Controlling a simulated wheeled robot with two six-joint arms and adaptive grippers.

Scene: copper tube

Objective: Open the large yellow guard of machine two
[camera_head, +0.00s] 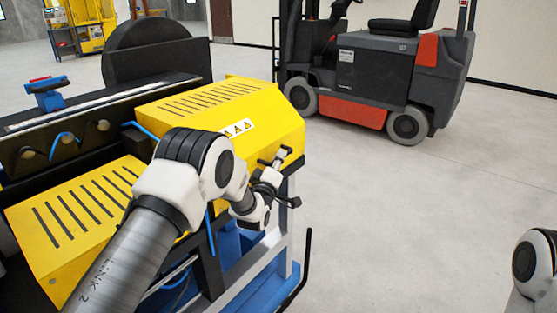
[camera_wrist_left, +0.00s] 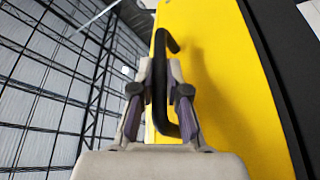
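The large yellow guard (camera_head: 220,110), with dark slots and a warning label, covers the far part of the machine and is down. It fills much of the left wrist view (camera_wrist_left: 215,80) as a yellow panel. Its black bar handle (camera_wrist_left: 160,50) stands off the panel. My left gripper (camera_head: 279,168) is at the guard's right end, beside the handle. In the left wrist view, my left gripper's fingers (camera_wrist_left: 160,80) lie on both sides of the handle, close against it. My right gripper is out of view; only part of the right arm shows at the lower right.
A smaller slotted yellow guard (camera_head: 75,220) is at the near left. A blue vise-like part (camera_head: 47,92) sits behind on the machine. A forklift (camera_head: 380,70) stands at the back right. The grey floor (camera_head: 420,210) right of the machine is clear.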

